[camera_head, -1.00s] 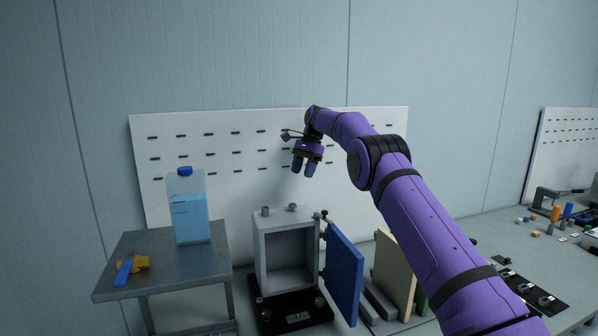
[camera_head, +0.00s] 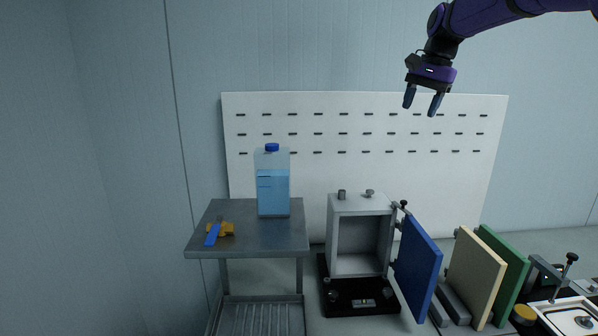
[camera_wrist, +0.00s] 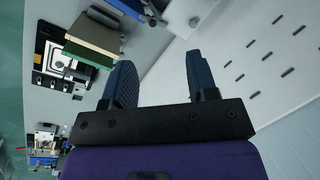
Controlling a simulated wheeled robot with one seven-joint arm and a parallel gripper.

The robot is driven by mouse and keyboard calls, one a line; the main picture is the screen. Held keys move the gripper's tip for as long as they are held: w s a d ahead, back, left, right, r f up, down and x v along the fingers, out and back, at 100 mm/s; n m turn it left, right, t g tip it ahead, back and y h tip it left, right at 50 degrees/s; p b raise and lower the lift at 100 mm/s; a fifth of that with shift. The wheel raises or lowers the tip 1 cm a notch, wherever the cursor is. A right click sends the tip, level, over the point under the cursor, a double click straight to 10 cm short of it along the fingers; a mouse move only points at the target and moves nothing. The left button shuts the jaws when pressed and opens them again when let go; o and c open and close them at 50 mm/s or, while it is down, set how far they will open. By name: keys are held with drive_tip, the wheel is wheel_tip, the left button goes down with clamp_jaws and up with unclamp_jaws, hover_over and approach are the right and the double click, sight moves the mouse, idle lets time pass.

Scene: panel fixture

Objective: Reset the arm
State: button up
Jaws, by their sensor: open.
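My gripper (camera_head: 423,101) hangs high in front of the white slotted panel at the upper right of the head view. Its two dark fingers point down, apart and with nothing between them. In the wrist view my gripper (camera_wrist: 157,80) is also open and empty, its fingers spread over the bench and panel. My purple arm reaches in from the upper right corner. The gripper touches nothing.
A grey box (camera_head: 361,235) stands with its blue door (camera_head: 416,268) open. Cream (camera_head: 475,278) and green (camera_head: 507,270) boards stand to its right. A metal cart (camera_head: 248,243) holds a blue-capped bottle (camera_head: 273,186) and an orange-and-blue tool (camera_head: 219,231). The air around the gripper is clear.

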drive_tip(key=s+d+f+n+t+h, duration=0.1)
drive_tip(key=s+n+t, duration=0.15)
drive_tip(key=s, duration=1.25)
drive_tip(key=s+f+n+t+h, duration=0.1)
drive_tip(key=s+f+n, duration=0.15)
drive_tip(key=s, duration=1.25)
drive_tip(key=s+f+n, duration=0.3)
drive_tip(key=s+f, duration=0.4)
drive_tip(key=s, duration=0.3)
drive_tip(key=shift+s+d+t, duration=0.15)
drive_tip(key=shift+d+t, duration=0.25)
drive_tip(key=shift+t, duration=0.05)
